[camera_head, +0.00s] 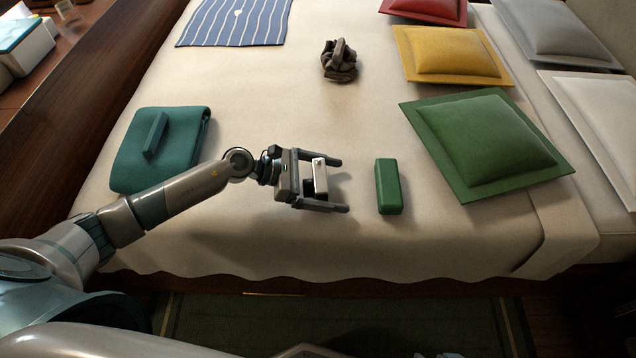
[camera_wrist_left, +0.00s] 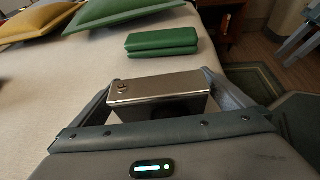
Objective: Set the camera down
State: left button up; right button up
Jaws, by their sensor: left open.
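The camera (camera_head: 319,175) is a small box with a silver top and dark body. It is between the two fingers of my left gripper (camera_head: 341,184), over the front part of the cream bed. In the left wrist view the camera (camera_wrist_left: 155,87) spans much of the space between the open fingers of the left gripper (camera_wrist_left: 162,80), with its dark lens side towards the palm. The fingers are apart, one on each side of it. I cannot tell whether the camera's underside touches the bedspread. My right gripper does not show.
A green case (camera_head: 388,186) lies just right of the fingertips. A folded teal cloth (camera_head: 185,148) lies left, a brown lumpy object (camera_head: 339,62) behind. Green (camera_head: 485,138) and yellow (camera_head: 453,50) cushions lie right. The bed's front edge is near; bare bedspread (camera_head: 280,100) lies behind the gripper.

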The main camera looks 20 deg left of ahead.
pick_arm(q)
jog(key=c, duration=1.4)
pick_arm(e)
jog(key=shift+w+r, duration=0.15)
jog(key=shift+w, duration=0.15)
pick_arm(q)
jog(key=shift+r, duration=0.2)
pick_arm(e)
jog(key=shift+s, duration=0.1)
pick_arm(q)
jog(key=shift+a+r, duration=0.1)
jog(key=shift+r, duration=0.15)
notch_tip(320, 180, up, 3)
jog(key=shift+r+p, duration=0.2)
jog(key=shift+p, duration=0.1)
jog(key=s+d+r+p, duration=0.3)
jog(key=d+r, duration=0.3)
jog(key=d, duration=0.5)
jog(key=shift+s+r, duration=0.4)
jog(key=shift+s, duration=0.05)
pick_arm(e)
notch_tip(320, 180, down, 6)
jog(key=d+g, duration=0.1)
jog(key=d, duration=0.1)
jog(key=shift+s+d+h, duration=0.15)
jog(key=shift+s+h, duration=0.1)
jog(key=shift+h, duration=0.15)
